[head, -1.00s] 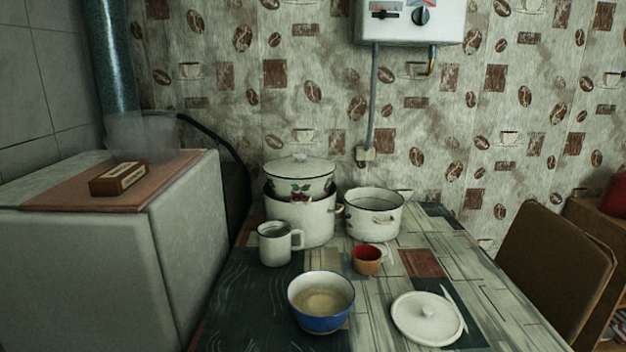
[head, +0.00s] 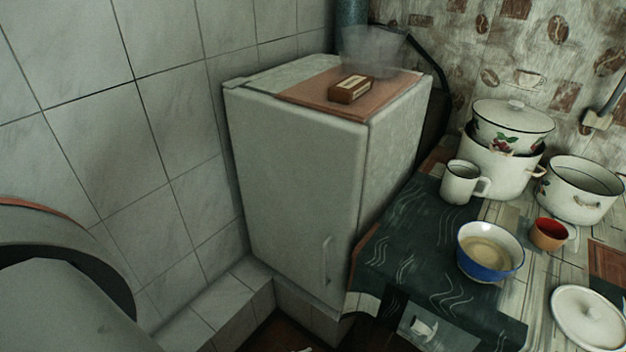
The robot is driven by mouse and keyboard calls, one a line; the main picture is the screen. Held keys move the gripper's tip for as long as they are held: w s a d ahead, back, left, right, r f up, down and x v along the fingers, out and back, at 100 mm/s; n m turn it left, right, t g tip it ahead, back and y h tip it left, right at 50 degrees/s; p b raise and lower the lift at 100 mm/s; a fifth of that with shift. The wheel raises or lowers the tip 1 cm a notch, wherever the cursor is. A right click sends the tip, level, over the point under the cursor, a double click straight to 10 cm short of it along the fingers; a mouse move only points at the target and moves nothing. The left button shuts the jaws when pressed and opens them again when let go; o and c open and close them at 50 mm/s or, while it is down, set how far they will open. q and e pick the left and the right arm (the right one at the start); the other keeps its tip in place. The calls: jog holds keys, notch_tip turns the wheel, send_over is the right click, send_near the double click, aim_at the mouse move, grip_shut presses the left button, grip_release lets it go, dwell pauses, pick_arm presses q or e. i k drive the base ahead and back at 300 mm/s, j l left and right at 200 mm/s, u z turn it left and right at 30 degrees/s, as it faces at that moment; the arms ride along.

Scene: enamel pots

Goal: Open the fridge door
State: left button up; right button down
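The fridge (head: 290,180) is a small pale grey box against the tiled wall, in the middle of the head view. Its front door is shut. A vertical handle (head: 327,262) is on the door's lower right, close to the table's edge. Neither of my grippers shows in the head view, so nothing is seen touching the handle.
A table (head: 400,235) stands right of the fridge, bearing a blue bowl (head: 489,251), a white mug (head: 464,182), a red cup (head: 549,234), pots (head: 580,190) and a lid (head: 590,317). A brown box (head: 351,89) lies on the fridge. A rounded dark-edged object (head: 60,270) fills the lower left.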

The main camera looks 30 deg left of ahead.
aim_at(300, 170)
jog(key=u, duration=1.2)
jog(key=k+l+z, duration=0.1)
jog(key=z, duration=0.25)
jog(key=k+l+z, duration=0.2)
jog(key=z, duration=0.15)
jog(key=k, duration=0.1)
